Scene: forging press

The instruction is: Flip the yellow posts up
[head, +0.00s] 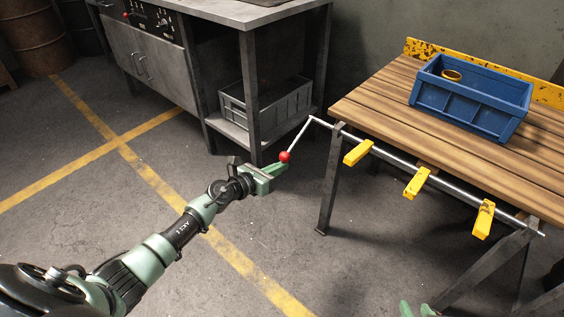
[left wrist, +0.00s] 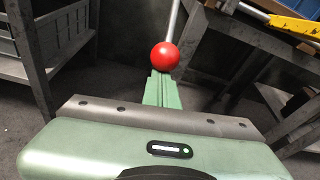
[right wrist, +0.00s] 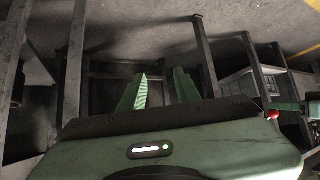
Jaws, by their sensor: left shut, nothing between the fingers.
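Three yellow posts, the left one (head: 357,152), the middle one (head: 417,183) and the right one (head: 483,220), sit on a metal rod (head: 392,158) along the wooden table's front edge. They stick outward and downward from it. The rod's bent crank handle (head: 299,136) ends in a red ball (head: 285,156). My left gripper (head: 279,168) is shut and empty, its fingertips at the ball; I cannot tell whether they touch. The left wrist view shows the ball (left wrist: 165,56) just beyond the shut fingers (left wrist: 160,88). My right gripper (right wrist: 160,88) is open and empty, low near the table.
A blue crate (head: 466,108) with a yellow ring (head: 452,75) stands on the slatted table (head: 372,101). A grey metal bench (head: 168,62) with a grey crate (head: 285,112) on its lower shelf is behind the handle.

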